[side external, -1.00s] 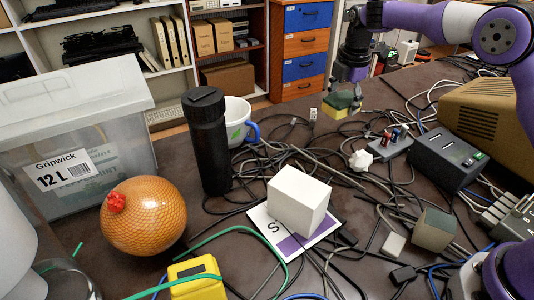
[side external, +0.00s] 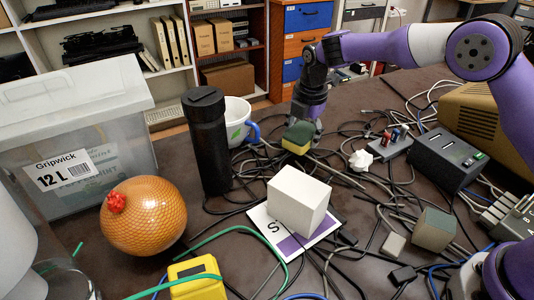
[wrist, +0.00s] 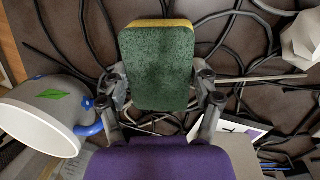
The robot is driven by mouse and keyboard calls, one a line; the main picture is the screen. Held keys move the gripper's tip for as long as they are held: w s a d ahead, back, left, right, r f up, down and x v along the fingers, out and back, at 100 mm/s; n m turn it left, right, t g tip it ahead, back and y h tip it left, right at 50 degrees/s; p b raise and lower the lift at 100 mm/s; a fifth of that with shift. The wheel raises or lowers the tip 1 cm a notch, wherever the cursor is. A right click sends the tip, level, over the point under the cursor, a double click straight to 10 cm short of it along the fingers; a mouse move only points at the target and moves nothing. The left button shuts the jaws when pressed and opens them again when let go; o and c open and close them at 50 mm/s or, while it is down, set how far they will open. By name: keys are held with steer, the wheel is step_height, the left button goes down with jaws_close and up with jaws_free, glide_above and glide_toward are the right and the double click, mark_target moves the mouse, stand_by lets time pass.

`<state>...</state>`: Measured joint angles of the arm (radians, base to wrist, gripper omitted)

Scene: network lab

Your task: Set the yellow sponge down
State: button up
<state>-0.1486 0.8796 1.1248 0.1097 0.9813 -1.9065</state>
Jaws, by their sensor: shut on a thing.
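The yellow sponge (side external: 297,138) has a dark green scouring face and a yellow body. My gripper (side external: 304,122) is shut on it and holds it over the cable-strewn table, to the right of the white mug. In the wrist view the sponge (wrist: 158,65) sits between the two fingers of my gripper (wrist: 160,88), its green face toward the camera and a yellow edge at the top. I cannot tell whether its underside touches the cables.
The white mug (side external: 238,118) with a blue handle and a black cylinder (side external: 207,140) stand to the left. A white block (side external: 298,200) stands on a card in front. Black cables (side external: 340,175) cover much of the table. A crumpled white piece (side external: 361,160) lies to the right.

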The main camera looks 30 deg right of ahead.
steer(key=shift+f, duration=1.2)
steer(key=shift+f, duration=0.1)
steer(key=o, duration=0.7)
